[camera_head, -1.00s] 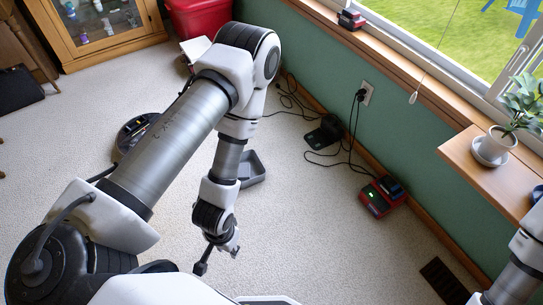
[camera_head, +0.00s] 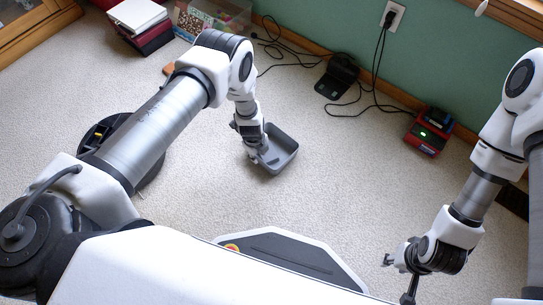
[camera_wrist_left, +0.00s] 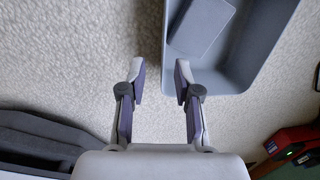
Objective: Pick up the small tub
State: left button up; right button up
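The small grey tub (camera_head: 284,150) stands on the carpet in front of my left arm. In the left wrist view the tub (camera_wrist_left: 262,62) fills the upper right, with a grey block-like shape (camera_wrist_left: 200,26) inside it. My left gripper (camera_head: 260,158) is at the tub's left side in the head view. In the left wrist view the left gripper (camera_wrist_left: 160,82) is open and empty, its right fingertip close to the tub's left wall; I cannot tell if they touch. My right gripper (camera_head: 396,280) is open and empty at the lower right, far from the tub.
A dark round robot vacuum (camera_head: 148,165) lies behind my left arm. A red charger (camera_head: 428,135) and a black device (camera_head: 337,78) with cables stand by the green wall. Books (camera_head: 138,22) and a bin (camera_head: 215,18) are at the back. Carpet right of the tub is clear.

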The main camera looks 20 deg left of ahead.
aim_at(260, 163)
pick_arm(q)
jog(key=f+b, duration=0.4)
jog(key=f, duration=0.1)
jog(key=w+f+b, duration=0.1)
jog(key=f+b, duration=0.1)
jog(key=b, duration=0.1)
jog(key=shift+f, duration=0.2)
jog(key=shift+r, duration=0.2)
grip_shut()
